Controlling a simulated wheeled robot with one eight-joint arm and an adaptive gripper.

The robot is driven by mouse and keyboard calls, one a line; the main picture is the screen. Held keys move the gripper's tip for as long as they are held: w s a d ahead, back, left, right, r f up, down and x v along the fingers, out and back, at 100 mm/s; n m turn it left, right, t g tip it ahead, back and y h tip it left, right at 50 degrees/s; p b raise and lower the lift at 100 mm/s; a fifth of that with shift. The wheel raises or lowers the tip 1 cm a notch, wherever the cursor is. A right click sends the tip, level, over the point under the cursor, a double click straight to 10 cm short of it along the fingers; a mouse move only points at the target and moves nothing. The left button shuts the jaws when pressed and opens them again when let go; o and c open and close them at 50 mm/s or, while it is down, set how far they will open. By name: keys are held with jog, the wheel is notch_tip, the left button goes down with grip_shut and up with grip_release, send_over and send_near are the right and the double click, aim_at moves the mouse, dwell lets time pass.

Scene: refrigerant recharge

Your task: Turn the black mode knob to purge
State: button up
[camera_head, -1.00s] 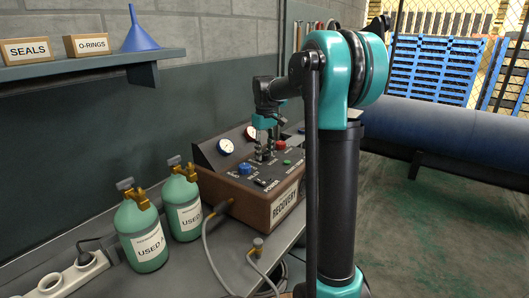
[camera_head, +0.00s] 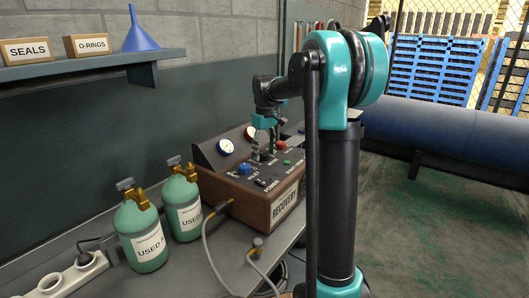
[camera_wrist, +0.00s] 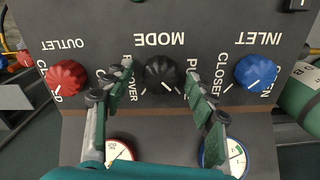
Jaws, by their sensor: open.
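The black mode knob (camera_wrist: 163,73) is on the sloped dark panel (camera_wrist: 220,20) of the recovery unit, in the middle of the wrist view. The word MODE reads upside down above it. Partly covered lettering, apparently RECOVER, is at its left and PUR… at its right. My gripper (camera_wrist: 159,70) is open, with one finger on each side of the knob and a visible gap at both sides. In the head view my gripper (camera_head: 265,152) is over the panel and the black knob is mostly hidden by the fingers.
A red outlet knob (camera_wrist: 67,77) and a blue inlet knob (camera_wrist: 255,73) flank the mode knob, close outside the fingers. Two gauges (camera_wrist: 228,155) sit along the panel edge. Two green cylinders (camera_head: 143,236) and a hose (camera_head: 207,245) are left of the unit.

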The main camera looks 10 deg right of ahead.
aim_at(265, 153)
notch_tip(265, 153, up, 12)
dwell(0.5)
jog(key=shift+s+f, duration=0.1)
jog(key=shift+s, duration=0.05)
